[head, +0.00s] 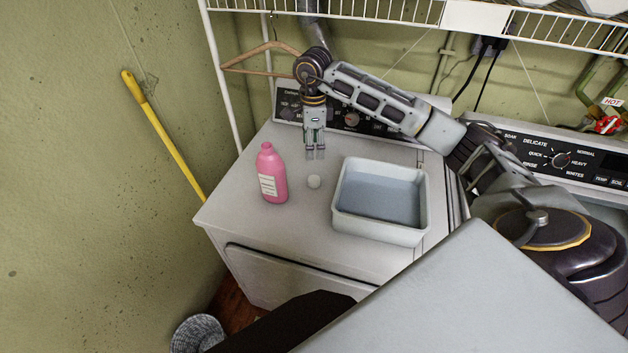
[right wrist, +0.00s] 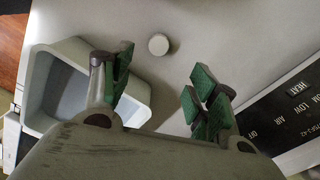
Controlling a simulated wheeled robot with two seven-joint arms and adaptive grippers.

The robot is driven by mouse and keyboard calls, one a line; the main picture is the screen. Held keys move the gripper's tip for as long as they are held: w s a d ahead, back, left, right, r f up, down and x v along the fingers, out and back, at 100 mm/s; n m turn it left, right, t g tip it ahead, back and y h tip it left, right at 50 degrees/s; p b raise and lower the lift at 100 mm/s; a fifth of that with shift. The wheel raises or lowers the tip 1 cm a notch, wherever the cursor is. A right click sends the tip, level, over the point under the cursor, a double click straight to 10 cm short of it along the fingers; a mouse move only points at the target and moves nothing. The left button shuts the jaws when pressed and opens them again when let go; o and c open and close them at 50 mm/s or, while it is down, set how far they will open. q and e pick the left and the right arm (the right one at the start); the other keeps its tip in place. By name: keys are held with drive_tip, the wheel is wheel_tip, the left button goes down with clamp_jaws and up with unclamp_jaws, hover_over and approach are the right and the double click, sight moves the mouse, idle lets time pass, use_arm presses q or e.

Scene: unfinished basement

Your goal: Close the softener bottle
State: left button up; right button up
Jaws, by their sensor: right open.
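A pink softener bottle (head: 273,178) with a white label stands upright on top of the white dryer. Its narrow neck shows pink, with no white cap on it. A small round white cap (head: 314,181) lies on the dryer top, to the right of the bottle and apart from it. The cap also shows in the right wrist view (right wrist: 158,44). My right gripper (head: 315,156) points down behind the cap, open and empty. In the right wrist view its green-padded fingers (right wrist: 162,66) are spread apart, with the cap beyond their tips. My left gripper is not in view.
A grey-white basin (head: 345,222) stands right of the cap on the dryer (head: 285,229). The control panel (head: 375,127) rises behind my right gripper. A wire shelf (head: 400,12) and a wooden hanger (head: 250,53) are above. The dryer's front left top is clear.

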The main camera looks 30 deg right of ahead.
drive_tip(key=shift+f, duration=1.1)
drive_tip(key=p, duration=0.1)
hover_over(314, 178)
drive_tip(key=shift+f, duration=3.2)
drive_tip(key=shift+f, duration=0.1)
drive_tip(key=shift+s+f+p, duration=0.15)
drive_tip(key=shift+f+p, duration=0.9)
drive_tip(key=shift+f, duration=1.45)
drive_tip(key=c, duration=0.8)
